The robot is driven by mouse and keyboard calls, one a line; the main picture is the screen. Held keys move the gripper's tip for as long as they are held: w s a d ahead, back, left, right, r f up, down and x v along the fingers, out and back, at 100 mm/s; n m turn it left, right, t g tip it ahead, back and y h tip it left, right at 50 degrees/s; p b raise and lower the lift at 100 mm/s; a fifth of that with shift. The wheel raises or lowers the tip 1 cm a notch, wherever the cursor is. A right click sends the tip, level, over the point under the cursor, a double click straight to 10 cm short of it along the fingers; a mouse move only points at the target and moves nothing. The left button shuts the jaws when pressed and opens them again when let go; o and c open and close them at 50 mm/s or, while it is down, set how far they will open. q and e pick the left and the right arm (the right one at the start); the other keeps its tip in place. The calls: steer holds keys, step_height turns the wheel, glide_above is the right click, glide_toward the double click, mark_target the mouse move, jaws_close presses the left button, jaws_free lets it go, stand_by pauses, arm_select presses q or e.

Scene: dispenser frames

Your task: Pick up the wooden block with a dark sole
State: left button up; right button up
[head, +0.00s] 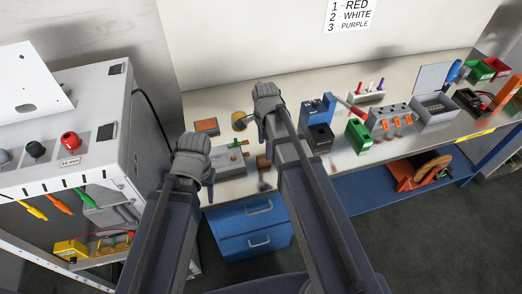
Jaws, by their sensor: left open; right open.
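A flat orange-brown block (206,126) lies on the pale workbench, near its left end. It looks like the wooden block, but its sole is too small to make out. My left gripper (195,160) is open, in front of the block and a little to its left, apart from it. My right gripper (266,105) is open, to the right of the block beyond a round brass-coloured item (239,121). Neither gripper appears to hold anything. My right forearm hides part of the bench.
A grey fixture (228,162) with a green part lies in front of the block. A blue-and-black device (319,125), green box (358,136) and grey socket unit (391,120) stand right. A white cabinet (75,130) stands left. Blue drawers (250,215) sit below.

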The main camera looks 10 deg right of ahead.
mark_target(263, 157)
steer(key=shift+w+d, duration=0.1)
steer(key=shift+w, duration=0.1)
steer(key=shift+f+b, duration=1.3)
steer(key=shift+b, duration=0.05)
steer(key=shift+f, duration=0.1)
steer(key=f+b, duration=0.5)
steer(key=shift+a, duration=0.3)
jaws_close()
